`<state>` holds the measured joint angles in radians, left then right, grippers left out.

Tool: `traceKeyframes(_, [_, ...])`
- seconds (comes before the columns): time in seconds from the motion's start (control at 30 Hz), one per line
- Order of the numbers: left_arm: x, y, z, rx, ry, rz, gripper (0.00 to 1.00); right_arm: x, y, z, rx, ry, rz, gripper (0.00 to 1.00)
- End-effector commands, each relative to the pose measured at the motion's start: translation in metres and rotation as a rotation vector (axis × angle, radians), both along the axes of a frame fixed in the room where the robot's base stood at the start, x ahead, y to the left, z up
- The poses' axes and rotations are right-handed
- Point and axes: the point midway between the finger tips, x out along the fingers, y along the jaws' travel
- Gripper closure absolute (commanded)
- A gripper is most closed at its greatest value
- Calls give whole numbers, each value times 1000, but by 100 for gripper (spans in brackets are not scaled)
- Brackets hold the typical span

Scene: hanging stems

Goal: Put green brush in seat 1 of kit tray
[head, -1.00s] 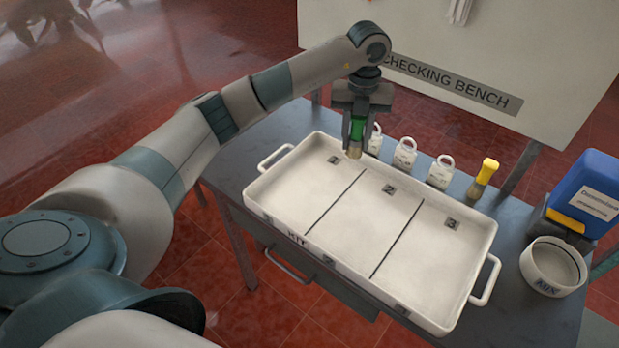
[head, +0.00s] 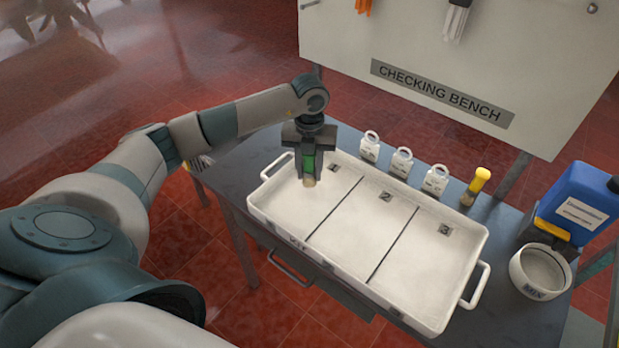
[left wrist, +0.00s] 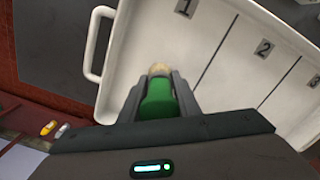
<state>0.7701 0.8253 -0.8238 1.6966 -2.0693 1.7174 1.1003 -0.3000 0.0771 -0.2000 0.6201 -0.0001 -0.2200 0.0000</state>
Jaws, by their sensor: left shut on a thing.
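My left gripper (head: 309,166) is shut on the green brush (head: 308,163), which points bristles down. It hangs over the left compartment, seat 1, of the white kit tray (head: 476,238). In the left wrist view the green brush (left wrist: 158,98) sits between the fingers of the left gripper (left wrist: 158,88), its pale tip toward the tray (left wrist: 220,15). The label 1 lies above it in that picture. I cannot tell whether the tip touches the tray floor. My right gripper is not in view.
Several white padlock-shaped tags (head: 402,163) and a yellow-handled brush (head: 476,186) stand behind the tray. A round white bowl (head: 540,272) and a blue container (head: 577,210) are at the right. The sign board (head: 440,92) rises at the back.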

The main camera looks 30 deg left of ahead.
Motion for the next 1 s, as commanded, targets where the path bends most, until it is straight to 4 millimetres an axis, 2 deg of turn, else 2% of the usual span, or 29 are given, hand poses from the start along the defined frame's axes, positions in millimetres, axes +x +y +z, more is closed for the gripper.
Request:
traceKeyframes(0.23, [0, -1, -5, -1, 3, 0, 93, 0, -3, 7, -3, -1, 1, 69])
traceKeyframes(0.5, [0, 0, -35, 0, 2, 1, 93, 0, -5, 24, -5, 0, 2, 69])
traceKeyframes(0.93, [0, 0, -43, 0, 0, 0, 93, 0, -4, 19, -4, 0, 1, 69])
traceKeyframes(0.97, [0, 0, -42, 0, 0, 0, 64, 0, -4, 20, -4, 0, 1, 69])
traceKeyframes(1.0, [0, 0, -42, 0, 0, 0, 54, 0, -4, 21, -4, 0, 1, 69])
